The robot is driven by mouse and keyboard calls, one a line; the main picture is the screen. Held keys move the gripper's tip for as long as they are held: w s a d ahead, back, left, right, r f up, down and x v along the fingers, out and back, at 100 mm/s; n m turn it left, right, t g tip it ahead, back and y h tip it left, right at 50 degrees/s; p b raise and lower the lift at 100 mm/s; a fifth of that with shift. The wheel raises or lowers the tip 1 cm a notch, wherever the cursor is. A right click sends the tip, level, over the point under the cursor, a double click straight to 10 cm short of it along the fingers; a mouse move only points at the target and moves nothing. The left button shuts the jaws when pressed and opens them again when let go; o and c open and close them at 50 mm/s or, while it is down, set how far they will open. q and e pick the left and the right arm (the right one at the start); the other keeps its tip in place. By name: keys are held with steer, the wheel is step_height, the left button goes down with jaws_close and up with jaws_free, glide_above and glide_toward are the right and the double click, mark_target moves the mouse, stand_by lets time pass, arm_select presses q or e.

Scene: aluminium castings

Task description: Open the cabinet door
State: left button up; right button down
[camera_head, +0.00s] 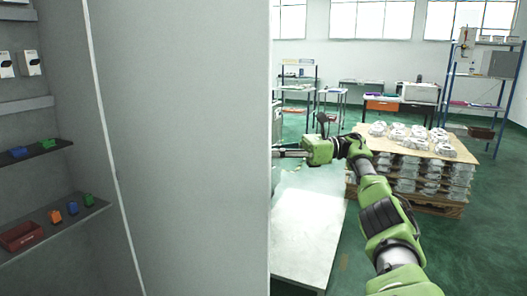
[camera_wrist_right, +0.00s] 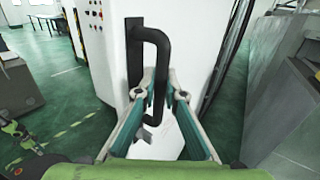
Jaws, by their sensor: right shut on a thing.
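The cabinet door (camera_head: 190,150) is a tall plain grey panel in the head view. It stands open, and the cabinet's inside shows to its left. In the right wrist view a black bar handle (camera_wrist_right: 163,50) stands on a white panel. My right gripper (camera_wrist_right: 161,94) is shut on the handle, with one finger on each side of it. In the head view my right arm reaches in from the lower right, and its gripper (camera_head: 289,152) meets the door's right edge; the handle is hidden behind the door there. My left gripper is not in view.
Cabinet shelves (camera_head: 85,215) hold a dark red bin (camera_head: 21,236) and small coloured parts. Behind my right arm are a light table (camera_head: 308,235) and a pallet of stacked castings (camera_head: 425,172). Green floor is open at the far right.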

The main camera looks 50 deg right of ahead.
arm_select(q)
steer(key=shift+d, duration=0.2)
arm_select(e)
steer(key=shift+w+d+f, duration=0.1)
steer(key=shift+d, duration=0.05)
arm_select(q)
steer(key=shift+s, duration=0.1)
arm_select(e)
steer(key=c, duration=2.1)
jaws_free()
steer(key=shift+w, duration=0.1)
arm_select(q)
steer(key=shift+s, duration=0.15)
